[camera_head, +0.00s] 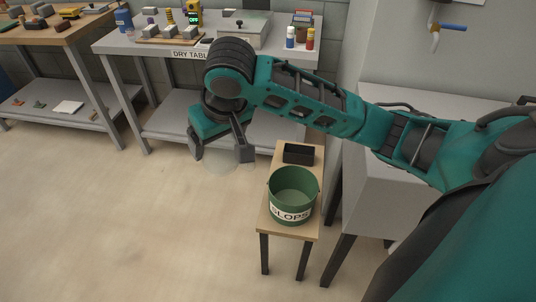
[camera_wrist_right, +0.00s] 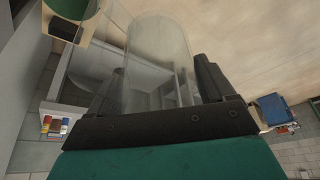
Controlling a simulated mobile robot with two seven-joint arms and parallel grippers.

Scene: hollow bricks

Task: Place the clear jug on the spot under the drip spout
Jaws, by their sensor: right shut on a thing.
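My right gripper (camera_head: 220,150) hangs over the open floor, left of the small wooden stand. It is shut on the clear jug (camera_head: 228,164), which is so transparent that it shows only faintly in the head view. In the right wrist view the jug (camera_wrist_right: 158,55) stands out as a clear, round-ended vessel between the two dark fingers (camera_wrist_right: 160,85). A spout with a blue handle (camera_head: 436,36) is on the wall at the upper right. The spot under it is not clearly visible; my arm covers part of that area. My left gripper is not in view.
A green bucket marked SLOPS (camera_head: 292,196) and a small black box (camera_head: 298,153) stand on the wooden stand (camera_head: 268,226). A grey cabinet (camera_head: 370,150) stands right of it. The dry table (camera_head: 120,47) behind holds bottles and tools. The floor (camera_head: 120,220) at left is clear.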

